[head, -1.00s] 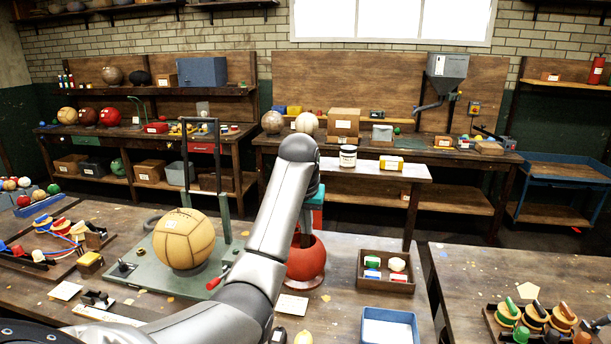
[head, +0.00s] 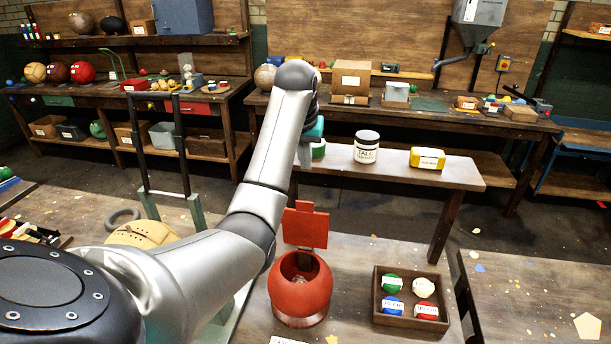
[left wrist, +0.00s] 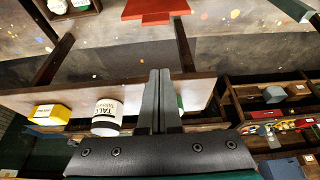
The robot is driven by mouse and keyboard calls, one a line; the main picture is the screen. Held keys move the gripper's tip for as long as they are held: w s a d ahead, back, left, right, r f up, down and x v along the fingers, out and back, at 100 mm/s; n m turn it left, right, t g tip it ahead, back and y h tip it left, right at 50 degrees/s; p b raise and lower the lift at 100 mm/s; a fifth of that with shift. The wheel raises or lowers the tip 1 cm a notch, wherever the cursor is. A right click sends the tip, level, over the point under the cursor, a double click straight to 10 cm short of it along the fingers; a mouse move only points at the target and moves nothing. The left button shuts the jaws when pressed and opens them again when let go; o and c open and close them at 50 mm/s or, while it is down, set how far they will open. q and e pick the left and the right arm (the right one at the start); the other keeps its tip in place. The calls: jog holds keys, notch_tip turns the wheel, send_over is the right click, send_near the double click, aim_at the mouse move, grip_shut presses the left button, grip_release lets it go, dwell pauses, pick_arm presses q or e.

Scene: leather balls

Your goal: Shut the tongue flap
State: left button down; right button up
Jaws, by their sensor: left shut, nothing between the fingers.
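The red ball (head: 300,295) sits on the bench with a dark opening in its top. Its red tongue flap (head: 306,226) stands upright at the back of the opening, so it is open. The flap also shows at the top edge of the left wrist view (left wrist: 155,8). My right gripper is not in view.
A wooden tray (head: 410,322) of several coloured tins is right of the ball. A talc jar (head: 366,148) and a yellow box (head: 427,158) stand on the narrow bench behind. A tan ball (head: 143,234) is partly hidden by my arm. A floor gap separates the benches.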

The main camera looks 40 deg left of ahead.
pick_arm(q)
notch_tip(320, 180, down, 9)
jog(key=p, duration=0.2)
jog(key=shift+s+d+p, duration=0.25)
jog(key=shift+s+p, duration=0.05)
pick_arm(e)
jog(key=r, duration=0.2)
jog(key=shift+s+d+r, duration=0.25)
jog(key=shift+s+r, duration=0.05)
pick_arm(q)
jog(key=shift+f, duration=0.1)
